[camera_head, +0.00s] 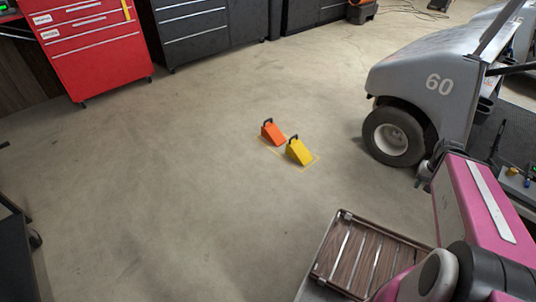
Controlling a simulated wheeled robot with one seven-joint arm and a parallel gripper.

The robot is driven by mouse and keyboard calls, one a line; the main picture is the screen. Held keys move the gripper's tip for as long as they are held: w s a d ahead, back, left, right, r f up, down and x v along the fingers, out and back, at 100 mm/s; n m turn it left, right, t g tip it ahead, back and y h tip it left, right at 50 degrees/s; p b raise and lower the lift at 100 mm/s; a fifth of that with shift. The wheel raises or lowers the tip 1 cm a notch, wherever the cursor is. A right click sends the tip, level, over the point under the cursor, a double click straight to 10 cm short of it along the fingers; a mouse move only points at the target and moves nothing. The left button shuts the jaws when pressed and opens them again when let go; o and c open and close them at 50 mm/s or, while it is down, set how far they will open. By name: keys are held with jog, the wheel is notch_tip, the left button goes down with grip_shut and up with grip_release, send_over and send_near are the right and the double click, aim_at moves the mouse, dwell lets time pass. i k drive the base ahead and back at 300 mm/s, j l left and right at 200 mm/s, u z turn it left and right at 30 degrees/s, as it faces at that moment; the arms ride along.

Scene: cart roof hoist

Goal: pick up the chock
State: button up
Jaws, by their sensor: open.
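Two wedge-shaped chocks rest close together on the open floor near the middle of the head view. The orange chock (273,134) is on the left and a little farther off. The yellow chock (300,152) is on the right and nearer. Each has a dark handle at its raised end. A thin yellow outline on the floor surrounds them. My pink arm reaches up at the lower right, clear of both chocks. I cannot make out my gripper's fingers in this view.
A red tool cabinet (95,52) and dark cabinets (205,32) line the back. A wood-slatted deck (345,255) is at the lower right. The floor around the chocks is clear.

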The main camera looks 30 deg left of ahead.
aim_at(296, 149)
jog(key=u, duration=1.2)
jog(key=i+l+u, duration=0.15)
jog(key=i+l, duration=0.15)
jog(key=i+l+u, duration=0.15)
jog(key=l, duration=0.25)
jog(key=i+l+u, duration=0.15)
jog(key=i+l, duration=0.2)
jog(key=i+l+u, duration=0.2)
jog(key=l, duration=0.25)
jog(key=i, duration=0.05)
